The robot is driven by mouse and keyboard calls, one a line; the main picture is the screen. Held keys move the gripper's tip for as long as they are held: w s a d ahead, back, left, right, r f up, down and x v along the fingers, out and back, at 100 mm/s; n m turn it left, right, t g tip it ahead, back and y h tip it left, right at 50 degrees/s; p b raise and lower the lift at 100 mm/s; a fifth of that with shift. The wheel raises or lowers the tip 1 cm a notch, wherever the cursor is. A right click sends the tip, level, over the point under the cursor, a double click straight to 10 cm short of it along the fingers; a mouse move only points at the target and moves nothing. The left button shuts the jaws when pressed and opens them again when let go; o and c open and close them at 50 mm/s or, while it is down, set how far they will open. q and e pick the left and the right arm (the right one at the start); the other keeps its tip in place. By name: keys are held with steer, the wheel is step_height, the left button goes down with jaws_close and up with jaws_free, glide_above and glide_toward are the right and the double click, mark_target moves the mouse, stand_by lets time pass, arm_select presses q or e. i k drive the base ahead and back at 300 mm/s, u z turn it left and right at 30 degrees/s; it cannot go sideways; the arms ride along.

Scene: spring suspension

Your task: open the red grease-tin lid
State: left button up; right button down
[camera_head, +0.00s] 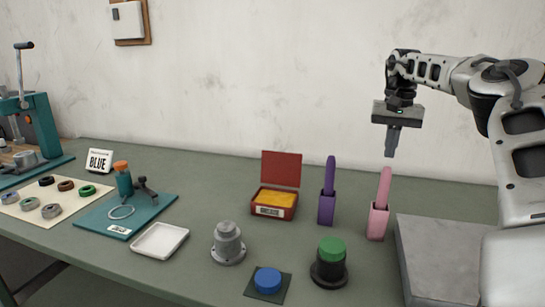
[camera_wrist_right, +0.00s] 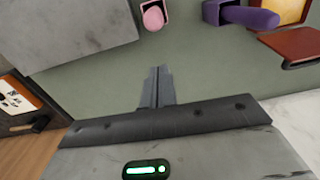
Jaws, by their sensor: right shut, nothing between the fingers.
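The red grease tin (camera_head: 274,209) stands near the middle of the table, with yellow-orange grease (camera_head: 275,197) showing inside. Its red lid (camera_head: 281,169) is swung up and stands upright at the tin's back edge. In the right wrist view the lid (camera_wrist_right: 296,44) shows at the right edge, with part of the yellow grease (camera_wrist_right: 291,10) beyond it. My right gripper (camera_head: 391,154) is shut and empty, raised above the back right of the table, apart from the tin and to its right. Its closed fingers (camera_wrist_right: 155,88) point over bare table in the wrist view. My left gripper is out of view.
A purple holder (camera_head: 326,208) and a pink holder (camera_head: 377,222) stand between the tin and a grey slab (camera_head: 440,260). In front are a grey flanged part (camera_head: 228,245), a blue button (camera_head: 267,281) and a green-topped cylinder (camera_head: 331,259). A white tray (camera_head: 160,241) lies left.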

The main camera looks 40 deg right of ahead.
mark_target(280, 168)
steer(key=i, duration=1)
